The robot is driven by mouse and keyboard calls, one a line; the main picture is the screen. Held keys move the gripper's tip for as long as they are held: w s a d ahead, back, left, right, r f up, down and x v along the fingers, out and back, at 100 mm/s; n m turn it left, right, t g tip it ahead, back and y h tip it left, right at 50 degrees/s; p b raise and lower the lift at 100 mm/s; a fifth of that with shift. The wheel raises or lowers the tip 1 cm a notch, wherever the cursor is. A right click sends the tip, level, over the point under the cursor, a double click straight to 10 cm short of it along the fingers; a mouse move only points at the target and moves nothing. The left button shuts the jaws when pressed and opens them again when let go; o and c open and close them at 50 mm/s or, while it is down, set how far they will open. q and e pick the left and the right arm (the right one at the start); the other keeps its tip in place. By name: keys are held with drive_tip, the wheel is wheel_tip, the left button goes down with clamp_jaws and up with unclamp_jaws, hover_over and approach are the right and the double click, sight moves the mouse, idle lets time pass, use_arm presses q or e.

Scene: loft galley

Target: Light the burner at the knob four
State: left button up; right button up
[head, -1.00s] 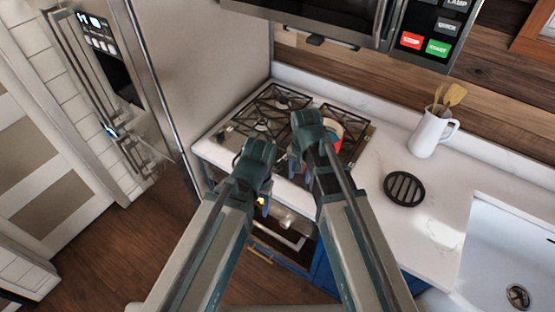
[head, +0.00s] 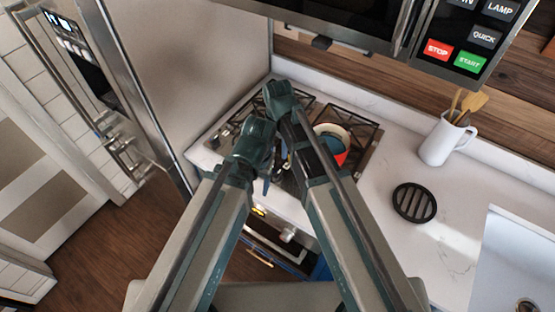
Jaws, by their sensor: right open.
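The stove's cooktop (head: 366,142) has black grates over its burners, and no flame shows on the parts I can see. The other knobs are hidden behind my arms, and I cannot read any knob numbers. My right gripper (head: 284,160) is open and points down over the cooktop's front part, partly hidden by its own wrist. My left gripper (head: 266,187) hangs close beside it, over the front counter edge; its jaws are too hidden to judge.
A black round trivet (head: 414,202) and a white jug (head: 440,143) with wooden utensils stand right. The fridge stands left and the microwave hangs above.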

sight(278, 174)
use_arm(q)
drive_tip(key=shift+w, duration=0.2)
use_arm(e)
drive_tip(key=shift+w, duration=0.2)
use_arm(q)
drive_tip(key=shift+s, duration=0.1)
use_arm(e)
wheel_tip(278, 174, down, 14)
drive_tip(key=b, duration=1.4)
drive_tip(key=shift+r, duration=0.1)
use_arm(q)
wheel_tip(278, 174, down, 14)
drive_tip(key=shift+r, duration=0.15)
use_arm(e)
clamp_jaws()
